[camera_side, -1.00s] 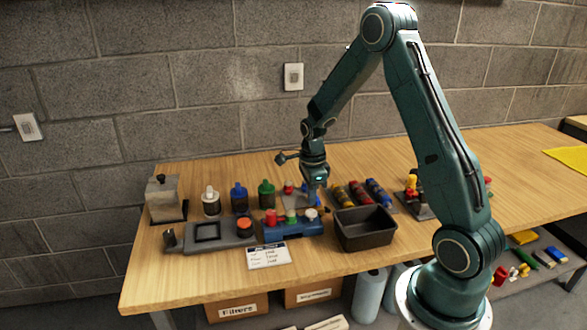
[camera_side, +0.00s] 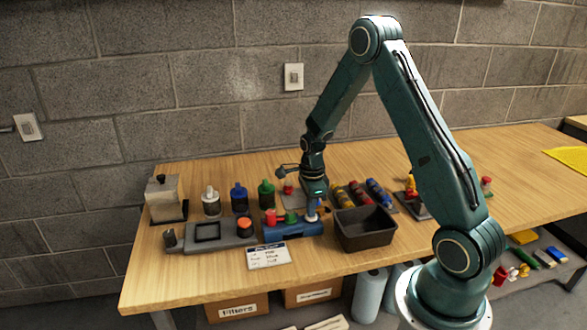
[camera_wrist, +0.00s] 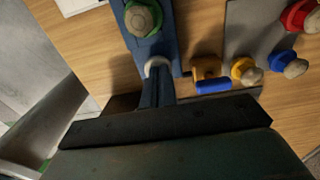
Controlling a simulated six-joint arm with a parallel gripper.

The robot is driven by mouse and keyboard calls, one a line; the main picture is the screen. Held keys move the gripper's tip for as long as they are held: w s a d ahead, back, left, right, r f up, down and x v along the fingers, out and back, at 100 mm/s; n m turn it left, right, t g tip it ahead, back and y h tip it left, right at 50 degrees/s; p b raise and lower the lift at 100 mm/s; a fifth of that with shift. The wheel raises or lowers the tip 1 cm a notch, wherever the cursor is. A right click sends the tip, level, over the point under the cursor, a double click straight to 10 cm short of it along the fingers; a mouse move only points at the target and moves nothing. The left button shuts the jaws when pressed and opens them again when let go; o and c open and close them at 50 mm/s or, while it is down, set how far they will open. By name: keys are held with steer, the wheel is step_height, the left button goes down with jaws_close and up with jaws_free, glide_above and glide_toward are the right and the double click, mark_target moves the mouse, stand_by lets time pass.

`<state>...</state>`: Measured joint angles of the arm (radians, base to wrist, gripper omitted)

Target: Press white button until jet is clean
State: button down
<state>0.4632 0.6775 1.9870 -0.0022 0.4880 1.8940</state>
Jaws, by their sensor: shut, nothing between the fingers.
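The white button (camera_wrist: 157,64) sits at the end of a blue block (camera_wrist: 160,42), which also carries a green button (camera_wrist: 143,17). In the side view the blue block (camera_side: 291,230) lies near the bench's front, with a red button (camera_side: 270,215) at its left end. My gripper (camera_wrist: 158,78) is shut and empty, pointing down, its tips right at the white button's edge and partly covering it. I cannot tell whether the button is pushed in. In the side view my gripper (camera_side: 312,208) is over the block's right end. I cannot make out the jet for certain.
A black bin (camera_side: 365,238) stands close to the right of the block. A grey fixture (camera_side: 204,244) with a square recess and an orange-topped knob (camera_side: 245,224) is at left. White, blue and green bottles (camera_side: 266,194) stand behind. A printed card (camera_side: 268,257) lies in front.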

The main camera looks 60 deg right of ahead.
steer(key=shift+f, duration=0.1)
stand_by(0.4)
step_height(320, 180, up, 14)
stand_by(0.7)
stand_by(0.8)
steer(key=shift+a+r, duration=0.15)
steer(key=shift+r, duration=0.7)
step_height(320, 180, down, 14)
stand_by(0.5)
steer(key=shift+f, duration=0.1)
